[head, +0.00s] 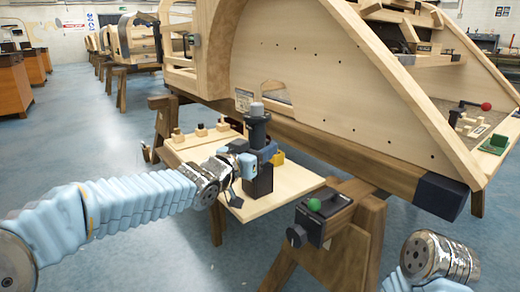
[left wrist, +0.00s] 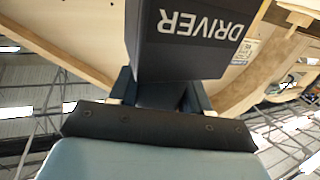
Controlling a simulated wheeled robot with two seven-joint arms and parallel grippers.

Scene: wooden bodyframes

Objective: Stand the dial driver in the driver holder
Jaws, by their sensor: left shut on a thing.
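The dial driver (head: 257,116), a dark upright tool with a grey top, stands above the low wooden shelf. My left gripper (head: 246,164) is shut on it from the left. The driver holder (head: 258,182), a black block, is directly below the driver on the shelf. I cannot tell how far the driver's lower end is inside it. In the left wrist view, a dark block lettered DRIVER (left wrist: 190,45) fills the upper middle, appearing upside down. A dark piece (left wrist: 160,95) shows between the fingers. My right gripper is out of view; only its silvery wrist shows.
The shelf (head: 290,190) also carries several small wooden blocks with knobs (head: 200,130) at its back left and a yellow piece (head: 278,158). The large wooden bodyframe (head: 310,90) rises behind.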

